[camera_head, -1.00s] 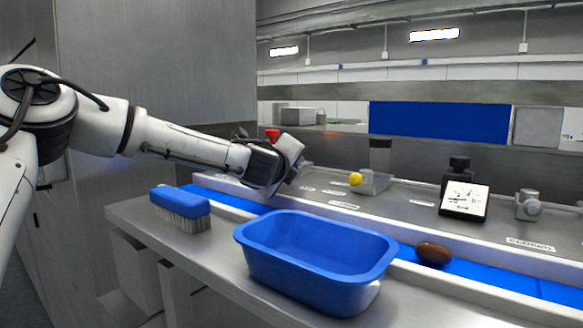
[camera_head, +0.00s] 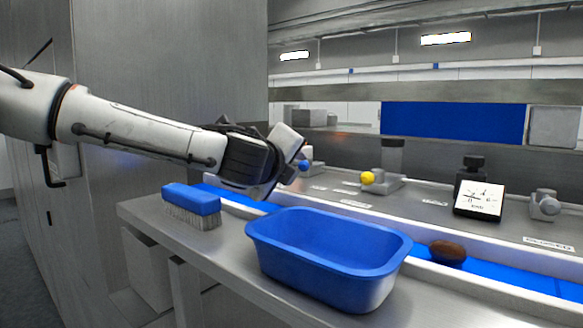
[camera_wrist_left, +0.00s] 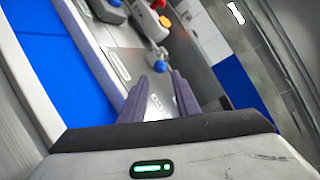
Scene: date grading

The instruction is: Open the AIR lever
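A lever with a blue knob (camera_head: 304,165) stands on the steel panel, partly behind my left gripper (camera_head: 288,168). In the left wrist view the blue knob (camera_wrist_left: 160,66) is just beyond the fingertips, in line with the gap between them. The left gripper (camera_wrist_left: 160,82) is open, with nothing visible between its fingers. A lever with a yellow knob (camera_head: 367,178) stands to the right on its own grey base. A red knob (camera_wrist_left: 157,4) and an orange one (camera_wrist_left: 165,21) show at the top of the wrist view. My right gripper is out of view.
A blue tub (camera_head: 330,290) and a blue brush (camera_head: 191,199) stand on the front ledge. A brown date (camera_head: 447,252) lies on the blue belt (camera_head: 507,278). A dial display (camera_head: 480,200) and a grey fitting (camera_head: 544,205) stand farther right.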

